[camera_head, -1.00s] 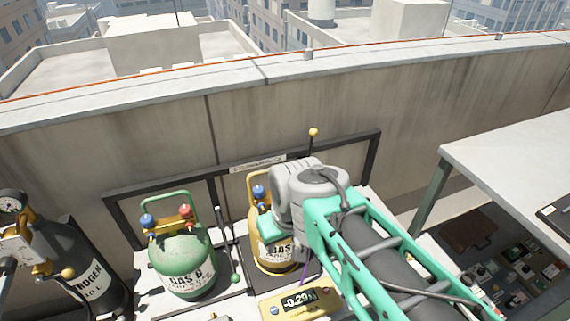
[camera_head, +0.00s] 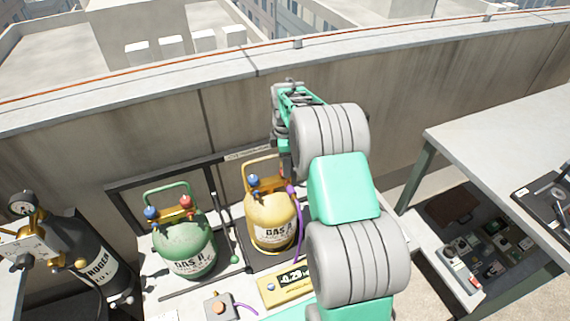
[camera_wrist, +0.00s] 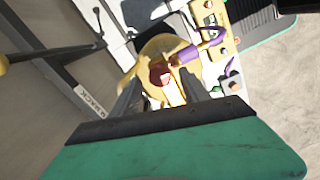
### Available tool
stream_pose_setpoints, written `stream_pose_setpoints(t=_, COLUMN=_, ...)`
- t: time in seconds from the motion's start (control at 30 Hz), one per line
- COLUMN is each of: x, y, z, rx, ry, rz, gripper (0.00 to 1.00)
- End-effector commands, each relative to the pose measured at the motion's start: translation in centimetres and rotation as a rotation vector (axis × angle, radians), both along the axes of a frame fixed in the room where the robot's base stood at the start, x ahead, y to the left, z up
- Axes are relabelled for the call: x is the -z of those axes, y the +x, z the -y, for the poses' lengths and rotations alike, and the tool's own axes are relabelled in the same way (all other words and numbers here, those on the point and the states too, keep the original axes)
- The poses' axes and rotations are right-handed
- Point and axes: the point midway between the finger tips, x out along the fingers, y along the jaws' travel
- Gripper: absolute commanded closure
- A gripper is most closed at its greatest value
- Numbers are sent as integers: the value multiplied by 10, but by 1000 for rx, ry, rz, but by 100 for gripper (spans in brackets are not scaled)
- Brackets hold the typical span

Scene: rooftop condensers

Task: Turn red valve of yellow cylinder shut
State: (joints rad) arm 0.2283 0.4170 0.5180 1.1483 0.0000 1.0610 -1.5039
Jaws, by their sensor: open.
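The yellow cylinder (camera_head: 268,222) stands upright on the scale platform against the wall. Its blue valve (camera_head: 253,181) shows in the head view; its red valve is hard to make out there beside my arm. In the wrist view the red valve (camera_wrist: 160,74) sits on top of the yellow cylinder (camera_wrist: 152,50), with a purple hose (camera_wrist: 190,52) close beside it. My gripper (camera_wrist: 163,82) is open above the cylinder, its two dark fingers either side of the red valve in the picture. I cannot tell whether they touch it.
A green cylinder (camera_head: 186,245) with its own red and blue valves stands to the left. A dark nitrogen cylinder (camera_head: 95,265) is further left. A dark rail (camera_head: 150,185) runs behind. The scale display (camera_head: 285,287) is in front, and a table (camera_head: 490,140) stands at right.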

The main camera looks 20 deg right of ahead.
Motion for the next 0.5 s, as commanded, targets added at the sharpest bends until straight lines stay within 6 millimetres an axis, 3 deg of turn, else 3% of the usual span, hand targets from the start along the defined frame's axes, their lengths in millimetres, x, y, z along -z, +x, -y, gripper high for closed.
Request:
stream_pose_setpoints(t=0.13, x=16, y=0, z=0, rx=0, ry=0, rz=1, gripper=47)
stream_pose_setpoints(t=0.4, x=19, y=1, z=0, rx=1, ry=-1, rz=3, gripper=47)
stream_pose_setpoints(t=0.5, x=19, y=1, z=0, rx=1, ry=-1, rz=3, gripper=55)
